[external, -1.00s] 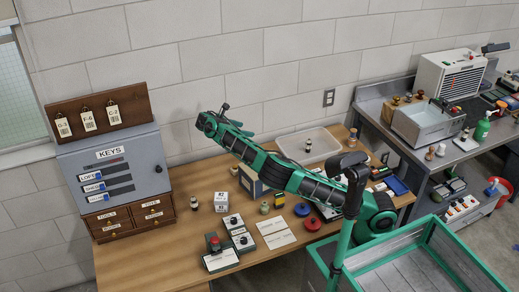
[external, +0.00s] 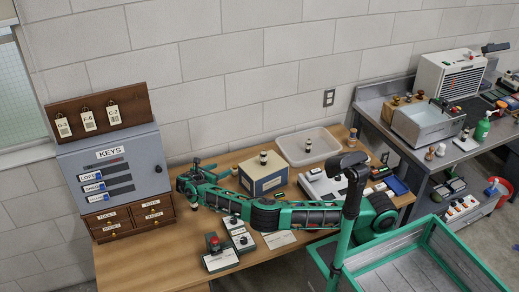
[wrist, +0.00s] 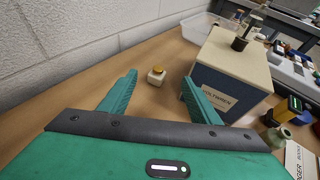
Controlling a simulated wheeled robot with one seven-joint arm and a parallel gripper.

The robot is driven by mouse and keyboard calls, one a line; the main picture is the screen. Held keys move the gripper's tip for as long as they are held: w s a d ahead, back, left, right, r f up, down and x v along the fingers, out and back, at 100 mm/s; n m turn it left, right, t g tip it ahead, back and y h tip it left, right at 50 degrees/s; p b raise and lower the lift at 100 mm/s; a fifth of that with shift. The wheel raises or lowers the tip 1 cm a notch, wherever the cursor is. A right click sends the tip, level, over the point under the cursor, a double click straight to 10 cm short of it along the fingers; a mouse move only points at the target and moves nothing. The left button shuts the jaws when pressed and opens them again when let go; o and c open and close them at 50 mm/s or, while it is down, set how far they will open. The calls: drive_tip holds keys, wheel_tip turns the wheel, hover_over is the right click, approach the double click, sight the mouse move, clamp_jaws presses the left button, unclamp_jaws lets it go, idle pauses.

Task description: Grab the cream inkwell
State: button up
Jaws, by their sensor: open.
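The cream inkwell (wrist: 156,77) is a small pale squarish bottle with a yellow cap. It stands upright on the wooden bench, ahead of my gripper (wrist: 160,83) in the wrist view. My gripper's two green fingers are open and spread either side of it in that view, with nothing held. Whether the inkwell is between the fingertips or just beyond them is hard to tell. In the external view my gripper (external: 207,170) is low over the bench, left of a small pale item (external: 234,170) that seems to be the inkwell.
A blue box with a cream top (wrist: 232,72), with a small dark object on it, stands close to the right finger. The wall is on the left in the wrist view. A white tray (external: 308,150) lies behind the box. The key cabinet (external: 112,165) stands left of my gripper.

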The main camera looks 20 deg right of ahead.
sight(233, 167)
drive_tip(key=f, duration=0.2)
drive_tip(key=shift+w+d+f, duration=0.15)
drive_tip(key=shift+d+f, duration=0.05)
drive_tip(key=shift+f, duration=0.2)
drive_tip(key=x, duration=0.4)
drive_tip(key=shift+w+d, duration=0.15)
drive_tip(key=shift+d, duration=0.05)
drive_tip(key=shift+x, duration=2.95)
drive_tip(key=shift+w+a, duration=0.1)
drive_tip(key=c, duration=1.3)
